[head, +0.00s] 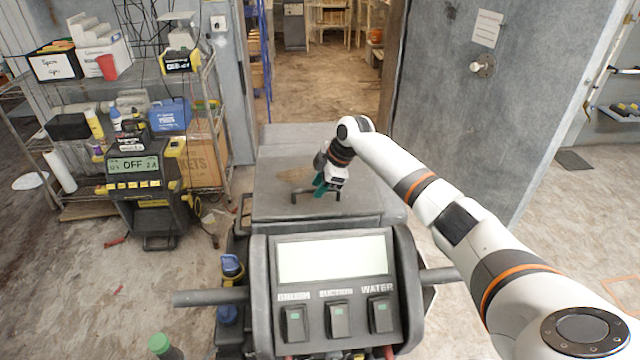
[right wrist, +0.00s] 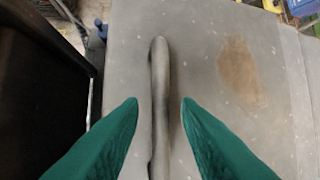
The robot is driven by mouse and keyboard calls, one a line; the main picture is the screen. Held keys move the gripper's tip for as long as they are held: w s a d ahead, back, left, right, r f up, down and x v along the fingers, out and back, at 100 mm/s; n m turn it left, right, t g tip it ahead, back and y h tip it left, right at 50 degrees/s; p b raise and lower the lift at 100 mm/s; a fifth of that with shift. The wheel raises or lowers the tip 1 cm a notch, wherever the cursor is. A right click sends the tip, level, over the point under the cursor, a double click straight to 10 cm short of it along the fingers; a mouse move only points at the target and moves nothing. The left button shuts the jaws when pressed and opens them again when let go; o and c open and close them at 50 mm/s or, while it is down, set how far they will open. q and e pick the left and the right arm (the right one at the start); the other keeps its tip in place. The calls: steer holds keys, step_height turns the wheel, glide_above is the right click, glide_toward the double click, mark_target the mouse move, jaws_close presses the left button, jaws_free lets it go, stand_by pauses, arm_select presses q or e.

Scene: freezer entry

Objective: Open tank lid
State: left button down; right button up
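The tank lid (head: 275,210) is a grey, flat top on the machine behind the control panel, and it lies shut. A dark bar handle (head: 305,193) stands on it near its front edge. The handle (right wrist: 159,90) also shows in the right wrist view, running between the fingers. My right gripper (head: 322,187) is at the handle. Its green fingers (right wrist: 160,102) are open, one on each side of the bar, with a gap on both sides. My left gripper is not in view.
The control panel (head: 332,258) with switches and side handlebars stands in front of the lid. A shelf rack (head: 215,120) and a charger (head: 140,190) are at the left. A grey door (head: 450,110) stands at the right. The lid has a brown stain (right wrist: 240,70).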

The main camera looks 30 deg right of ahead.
jaws_close()
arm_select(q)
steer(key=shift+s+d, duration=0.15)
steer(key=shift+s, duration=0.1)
arm_select(e)
steer(key=shift+r, duration=0.1)
